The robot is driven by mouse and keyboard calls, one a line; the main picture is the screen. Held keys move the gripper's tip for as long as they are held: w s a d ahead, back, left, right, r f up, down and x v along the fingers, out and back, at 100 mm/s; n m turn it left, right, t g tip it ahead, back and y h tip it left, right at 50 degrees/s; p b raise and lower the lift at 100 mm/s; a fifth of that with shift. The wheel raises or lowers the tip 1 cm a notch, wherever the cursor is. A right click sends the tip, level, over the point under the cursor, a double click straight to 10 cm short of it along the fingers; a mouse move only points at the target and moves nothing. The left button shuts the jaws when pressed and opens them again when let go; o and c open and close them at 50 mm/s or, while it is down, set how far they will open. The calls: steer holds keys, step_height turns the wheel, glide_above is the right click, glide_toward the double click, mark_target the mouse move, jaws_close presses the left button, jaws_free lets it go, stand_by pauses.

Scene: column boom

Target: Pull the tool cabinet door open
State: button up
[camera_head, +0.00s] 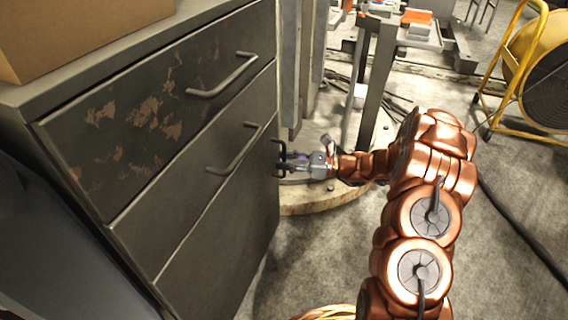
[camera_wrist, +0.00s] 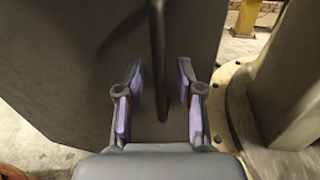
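The tool cabinet (camera_head: 120,175) is dark grey with rust patches and stands on the left in the head view. Its door (camera_head: 222,240) is the lowest front panel and looks shut. The door's dark upright handle (camera_head: 277,146) is near the right edge, partly hidden by my gripper (camera_head: 287,162). In the wrist view my gripper (camera_wrist: 160,80) is open, with purple pads apart. The handle (camera_wrist: 158,50) runs down between the two fingers in the picture, in front of the door (camera_wrist: 80,60). I see no finger clearly touching it.
Two drawers with bar handles (camera_head: 222,76) (camera_head: 235,148) are above the door. A cardboard box (camera_head: 75,30) sits on top. A round base with a column (camera_head: 320,200) stands close behind my gripper. A yellow-framed fan (camera_head: 530,70) is at the right. Floor in front is mostly clear.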

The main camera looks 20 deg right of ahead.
steer(key=shift+w+a, duration=0.1)
steer(key=shift+a, duration=0.1)
jaws_close()
stand_by(0.6)
